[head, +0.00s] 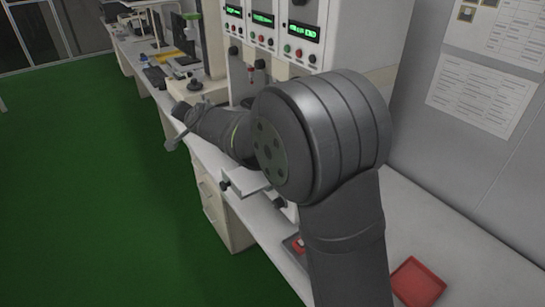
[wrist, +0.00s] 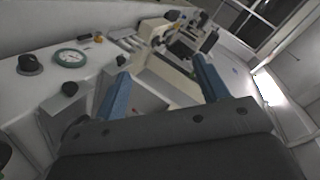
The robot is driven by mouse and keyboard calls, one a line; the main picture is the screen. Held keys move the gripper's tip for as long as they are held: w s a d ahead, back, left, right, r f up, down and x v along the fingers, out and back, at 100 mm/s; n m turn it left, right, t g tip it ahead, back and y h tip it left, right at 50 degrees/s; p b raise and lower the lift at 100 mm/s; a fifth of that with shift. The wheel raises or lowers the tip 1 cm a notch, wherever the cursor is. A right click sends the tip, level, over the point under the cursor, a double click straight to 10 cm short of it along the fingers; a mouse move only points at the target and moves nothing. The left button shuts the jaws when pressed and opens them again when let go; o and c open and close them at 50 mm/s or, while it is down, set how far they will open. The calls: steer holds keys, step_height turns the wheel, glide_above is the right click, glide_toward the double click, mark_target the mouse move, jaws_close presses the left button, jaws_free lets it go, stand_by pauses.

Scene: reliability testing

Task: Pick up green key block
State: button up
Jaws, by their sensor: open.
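I cannot make out a green key block in either view. My gripper (wrist: 160,66) shows in the wrist view as two blue fingers spread wide apart, with nothing held between them. Beyond the fingers is a beige and white piece of bench equipment (wrist: 172,82). In the head view my large grey arm crosses the middle and hides part of the bench, and the gripper's fingers cannot be made out clearly there.
A white bench (head: 408,215) runs along the wall, with a red tray (head: 417,283) at the lower right. A control cabinet (head: 345,25) with green displays stands behind my arm. The wrist view shows a round gauge (wrist: 69,58) and a black knob (wrist: 29,64). Green floor (head: 80,180) lies open at left.

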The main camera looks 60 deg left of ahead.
steer(key=w+d+r+n+h, duration=0.3)
steer(key=w+d+n+h, duration=0.2)
steer(key=w+d, duration=0.55)
steer(key=w+d+r+n+h, duration=0.3)
steer(key=w+d+n+h, duration=0.15)
steer(key=w+d, duration=0.55)
steer(key=shift+n+y, duration=0.25)
steer(key=shift+n, duration=0.1)
steer(key=x, duration=0.4)
steer(key=s+x, duration=0.1)
steer(key=x, duration=0.6)
steer(key=shift+s+d+f, duration=0.2)
steer(key=shift+d+f, duration=0.05)
steer(key=shift+f, duration=0.2)
steer(key=x, duration=0.5)
steer(key=shift+d+f, duration=0.1)
steer(key=shift+f, duration=0.05)
steer(key=shift+c, duration=0.2)
steer(key=c, duration=1.1)
